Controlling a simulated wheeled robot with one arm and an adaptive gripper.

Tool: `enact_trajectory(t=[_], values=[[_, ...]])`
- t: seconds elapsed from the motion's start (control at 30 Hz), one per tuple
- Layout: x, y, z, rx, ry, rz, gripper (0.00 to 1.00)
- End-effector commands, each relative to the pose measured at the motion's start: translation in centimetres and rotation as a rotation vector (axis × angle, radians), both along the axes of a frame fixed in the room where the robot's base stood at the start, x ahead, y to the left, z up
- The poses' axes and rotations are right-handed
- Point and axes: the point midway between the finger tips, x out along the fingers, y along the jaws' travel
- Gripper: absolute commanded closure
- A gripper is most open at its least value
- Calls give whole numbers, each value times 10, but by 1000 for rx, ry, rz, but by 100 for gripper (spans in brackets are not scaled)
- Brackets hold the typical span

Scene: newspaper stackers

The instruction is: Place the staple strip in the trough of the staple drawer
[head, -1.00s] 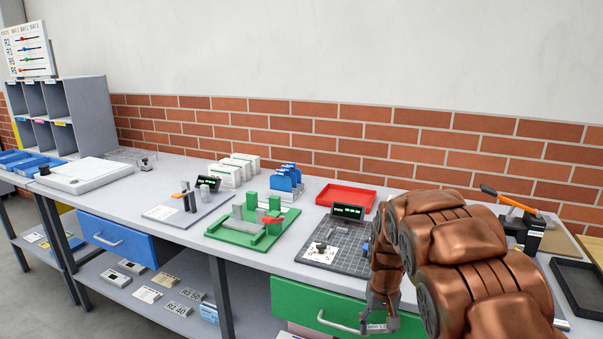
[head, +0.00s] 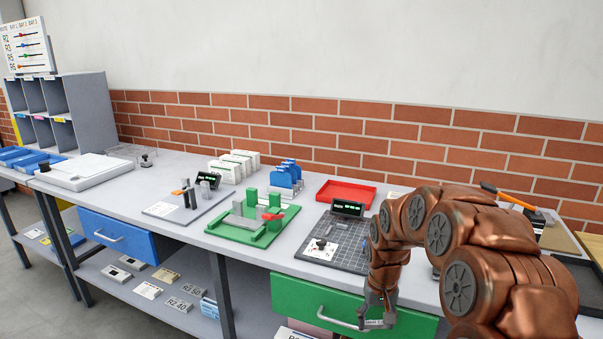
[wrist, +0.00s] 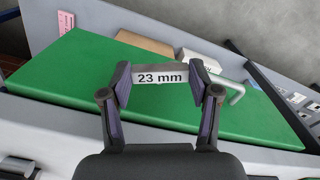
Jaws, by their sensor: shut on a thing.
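My gripper (wrist: 160,78) is shut on a short grey piece with a white "23 mm" label (wrist: 160,77), which looks like the staple strip; the label faces the wrist camera. In the head view my gripper (head: 377,312) is in front of the green drawer (head: 300,300), close to its pale bar handle (head: 340,322). In the wrist view the handle (wrist: 236,94) shows just right of the right finger; whether they touch is unclear. The green drawer looks shut. No trough is visible, and no label tells which drawer holds staples.
A blue drawer (head: 115,236) is at the left under the bench. On the bench stand a green fixture (head: 255,228), a grey gridded mat (head: 350,255) and a red tray (head: 347,193). Boxes and cards lie on the lower shelf (head: 150,312).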

Motion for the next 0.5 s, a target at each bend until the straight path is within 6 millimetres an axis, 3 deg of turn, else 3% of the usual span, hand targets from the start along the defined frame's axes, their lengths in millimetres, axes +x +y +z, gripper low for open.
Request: enact_trajectory(t=[0.03, 0.2, 0.5], values=[[0, 0, 14, -1, -2, 0, 68], [0, 0, 32, -1, -2, 0, 68], [0, -1, 47, -1, -1, 0, 68]])
